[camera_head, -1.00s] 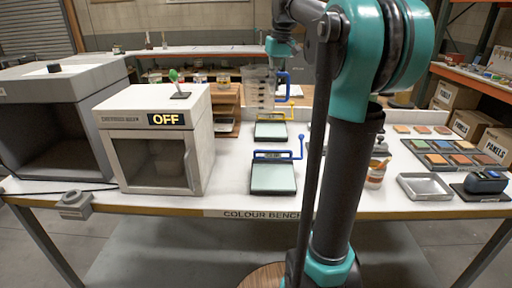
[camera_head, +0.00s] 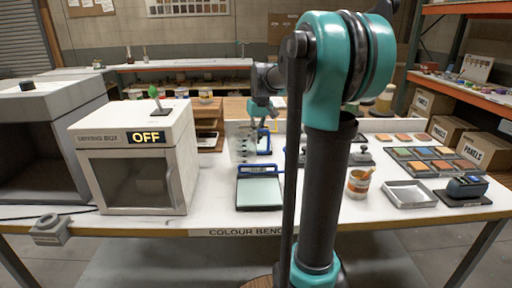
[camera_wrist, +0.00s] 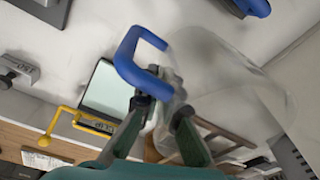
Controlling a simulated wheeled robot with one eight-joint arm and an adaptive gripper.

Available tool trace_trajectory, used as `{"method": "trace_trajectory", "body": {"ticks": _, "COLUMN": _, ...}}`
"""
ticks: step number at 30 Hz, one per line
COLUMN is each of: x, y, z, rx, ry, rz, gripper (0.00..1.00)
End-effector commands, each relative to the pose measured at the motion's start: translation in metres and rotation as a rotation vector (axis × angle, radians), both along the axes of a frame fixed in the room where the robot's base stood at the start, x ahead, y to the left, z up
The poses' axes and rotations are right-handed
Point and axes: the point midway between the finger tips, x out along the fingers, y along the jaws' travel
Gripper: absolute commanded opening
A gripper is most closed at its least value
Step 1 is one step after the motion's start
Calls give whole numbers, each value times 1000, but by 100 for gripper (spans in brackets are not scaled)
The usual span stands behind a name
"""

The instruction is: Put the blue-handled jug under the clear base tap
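The clear jug (camera_head: 241,143) with the blue handle hangs from my gripper (camera_head: 262,108) behind the front scale. In the wrist view the jug (camera_wrist: 225,75) is tilted across the picture. My gripper's two fingers (camera_wrist: 160,98) close on the blue handle (camera_wrist: 127,62) near one end. I cannot tell whether the jug's base touches the bench. I cannot make out the clear base tap in either view.
A scale plate (camera_wrist: 108,92) beside a yellow lever (camera_wrist: 60,121) shows in the wrist view. The drying box (camera_head: 135,160) stands left, a striped cup (camera_head: 359,180) and metal tray (camera_head: 410,194) right.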

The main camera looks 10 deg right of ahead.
Motion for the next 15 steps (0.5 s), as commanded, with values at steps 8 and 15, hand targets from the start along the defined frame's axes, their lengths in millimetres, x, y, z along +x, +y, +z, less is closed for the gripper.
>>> {"method": "trace_trajectory", "body": {"ticks": 8, "x": 1, "y": 0, "z": -29, "rx": 0, "ry": 0, "rz": 0, "gripper": 0}}
{"method": "trace_trajectory", "body": {"ticks": 15, "x": 0, "y": 0, "z": -38, "rx": 0, "ry": 0, "rz": 0, "gripper": 0}}
